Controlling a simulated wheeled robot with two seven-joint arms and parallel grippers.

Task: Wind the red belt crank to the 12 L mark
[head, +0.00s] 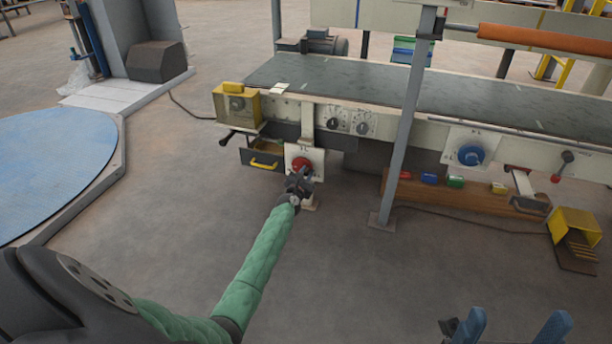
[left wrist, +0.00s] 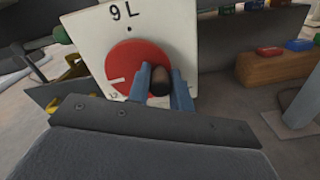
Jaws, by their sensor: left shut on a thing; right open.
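The red belt crank (head: 302,164) is a round disc on a white plate (head: 291,152) below the front of the conveyor. In the left wrist view the red disc (left wrist: 128,64) shows a white line at its left. The plate (left wrist: 182,24) reads "9 L" above a black dot at the top, with a partly hidden mark at the lower left. My left gripper (head: 300,182) is at the crank; its blue fingers (left wrist: 163,88) are shut around the dark brown crank knob (left wrist: 160,76), at the disc's right side. My right gripper (head: 512,328) is open and empty at the bottom right, far from the crank.
A yellow-handled drawer (head: 262,162) stands open left of the crank. A grey post (head: 400,125) rises to its right. A blue knob (head: 471,155) is further right on the conveyor (head: 350,85). A wooden block (head: 435,196) lies below. The floor in front is clear.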

